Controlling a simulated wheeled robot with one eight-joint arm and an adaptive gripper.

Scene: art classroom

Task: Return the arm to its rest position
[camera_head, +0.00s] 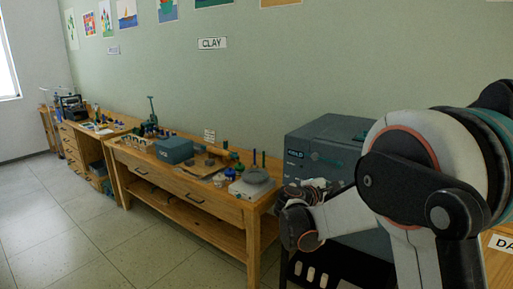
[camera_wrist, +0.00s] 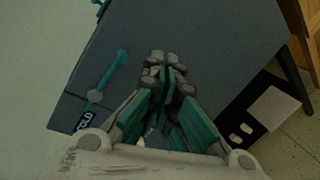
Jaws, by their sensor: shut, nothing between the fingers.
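My arm reaches in from the right of the head view, bent at the elbow, with its wrist low in front of a dark grey box-shaped unit (camera_head: 308,150). My gripper (camera_wrist: 166,68) is shut and empty in the wrist view, its teal-lined fingers together. The grey unit (camera_wrist: 200,28) fills the background behind the fingers, with its teal handle (camera_wrist: 108,75) left of them. I cannot tell the exact gap between fingertips and unit. In the head view, the arm hides part of the unit's front and the fingertips are hard to make out.
A wooden workbench (camera_head: 185,188) with clay tools, a teal-grey box (camera_head: 174,150) and a turntable (camera_head: 252,184) stands left of the unit. Another wooden desk (camera_head: 73,148) stands farther back. The tiled floor (camera_head: 80,240) at front left is clear.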

